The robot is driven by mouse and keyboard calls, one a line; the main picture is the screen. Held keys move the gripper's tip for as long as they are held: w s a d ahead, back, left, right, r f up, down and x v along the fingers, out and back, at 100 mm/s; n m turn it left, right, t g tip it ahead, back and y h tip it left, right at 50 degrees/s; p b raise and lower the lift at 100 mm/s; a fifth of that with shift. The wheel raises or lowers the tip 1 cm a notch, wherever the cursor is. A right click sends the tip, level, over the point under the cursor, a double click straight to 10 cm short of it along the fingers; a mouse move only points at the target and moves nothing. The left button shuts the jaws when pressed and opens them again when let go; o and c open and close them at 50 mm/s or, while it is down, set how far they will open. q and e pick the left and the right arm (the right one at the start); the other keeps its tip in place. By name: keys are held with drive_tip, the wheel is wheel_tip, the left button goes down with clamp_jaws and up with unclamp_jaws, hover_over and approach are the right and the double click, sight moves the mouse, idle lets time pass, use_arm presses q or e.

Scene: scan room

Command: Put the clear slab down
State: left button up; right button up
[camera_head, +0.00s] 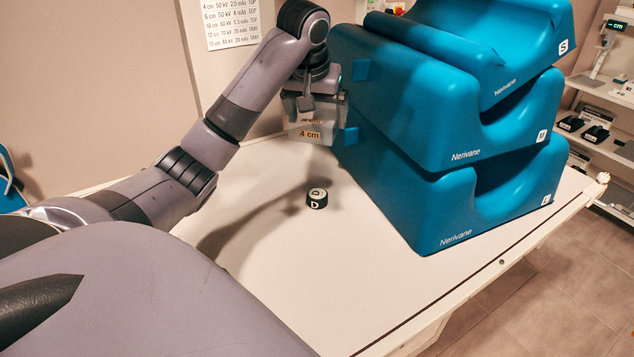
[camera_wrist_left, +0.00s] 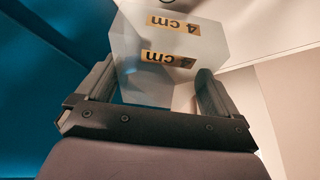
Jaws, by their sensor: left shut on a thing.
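The clear slab (camera_head: 308,132), a see-through block with a yellow "4 cm" label, is held above the white table (camera_head: 290,270) at its far side. My left gripper (camera_head: 312,95) is shut on it; blue pads show beside the slab. In the left wrist view the slab (camera_wrist_left: 160,80) sits between the two dark fingers of the gripper (camera_wrist_left: 155,100), with its label showing twice. The slab's lower edge appears above the tabletop, though the exact gap is hard to judge. My right gripper is not in view.
A stack of blue positioning cushions (camera_head: 440,130) marked "Nerivane" stands right beside the slab. The table's front middle is clear. A wall chart (camera_head: 232,22) hangs behind, and shelves (camera_head: 605,110) stand at right.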

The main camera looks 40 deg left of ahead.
use_arm(q)
wheel_tip(320, 180, down, 16)
drive_tip(key=shift+f, duration=0.25)
drive_tip(key=shift+f, duration=0.1)
drive_tip(key=o, duration=1.1)
drive_tip(key=shift+f, duration=0.1)
drive_tip(key=v, duration=1.2)
drive_tip(key=shift+s, duration=0.1)
